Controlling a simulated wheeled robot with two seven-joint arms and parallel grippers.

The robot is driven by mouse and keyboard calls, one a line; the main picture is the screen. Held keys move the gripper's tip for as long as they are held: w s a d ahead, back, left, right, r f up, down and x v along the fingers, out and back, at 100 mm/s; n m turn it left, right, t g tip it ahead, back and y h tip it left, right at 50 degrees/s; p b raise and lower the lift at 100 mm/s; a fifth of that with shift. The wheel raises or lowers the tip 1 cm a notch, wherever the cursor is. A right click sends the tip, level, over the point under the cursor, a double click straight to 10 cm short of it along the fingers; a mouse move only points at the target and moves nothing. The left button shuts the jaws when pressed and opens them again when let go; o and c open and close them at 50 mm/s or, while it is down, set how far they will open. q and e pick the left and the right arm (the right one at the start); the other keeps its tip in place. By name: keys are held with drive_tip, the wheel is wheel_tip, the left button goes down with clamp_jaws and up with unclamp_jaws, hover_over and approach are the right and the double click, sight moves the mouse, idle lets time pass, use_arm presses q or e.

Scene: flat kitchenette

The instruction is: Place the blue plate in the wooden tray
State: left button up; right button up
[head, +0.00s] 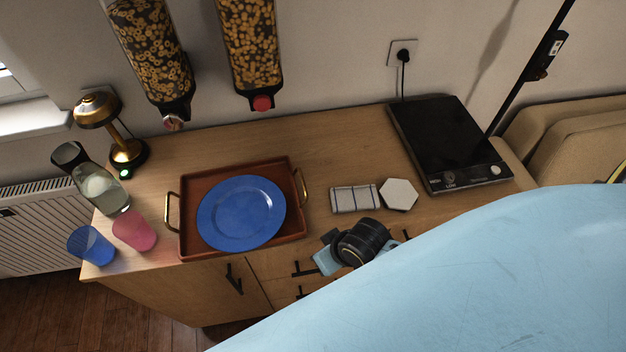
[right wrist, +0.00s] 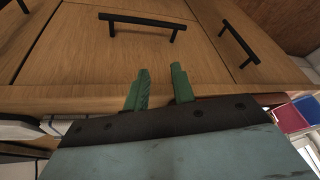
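The blue plate (head: 241,213) lies face up in the reddish-brown wooden tray (head: 279,169) on the counter, left of centre in the head view. It looks flat and within the tray's rim. The tray has a brass handle at each end. My right gripper is to the right of the tray, at the counter's front edge; its wrist (head: 362,243) shows in the head view. In the right wrist view my right gripper (right wrist: 160,72) has its two green fingers apart with nothing between them, near the cabinet fronts. My left gripper is in no view.
A black hob (head: 449,143) is farther right. Pink (head: 134,231) and blue (head: 91,246) cups, a carafe (head: 103,188) and a brass lamp (head: 122,143) stand left. Cereal dispensers (head: 252,45) hang above.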

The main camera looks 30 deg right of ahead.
sight(279, 216)
drive_tip(key=w+a+r+m+t+y+p, duration=0.1)
drive_tip(key=w+a+r+y, duration=0.1)
drive_tip(key=w+a+r, duration=0.3)
drive_tip(key=w+a+r+m+y, duration=0.1)
drive_tip(key=w+r+y, duration=0.15)
drive_tip(key=r, duration=0.45)
drive_tip(key=d+r+m+g+p, duration=0.1)
drive_tip(key=d+r+m, duration=0.1)
drive_tip(key=d+m, duration=0.4)
drive_tip(key=shift+w+d+r+m+g, duration=0.3)
drive_tip(key=shift+w+d+r, duration=0.1)
drive_tip(key=shift+d, duration=0.1)
drive_tip(key=shift+h, duration=0.25)
drive_tip(key=b+x, duration=0.1)
drive_tip(key=x, duration=1.2)
drive_tip(key=shift+w+a+f, duration=0.1)
drive_tip(key=shift+f, duration=0.05)
clamp_jaws()
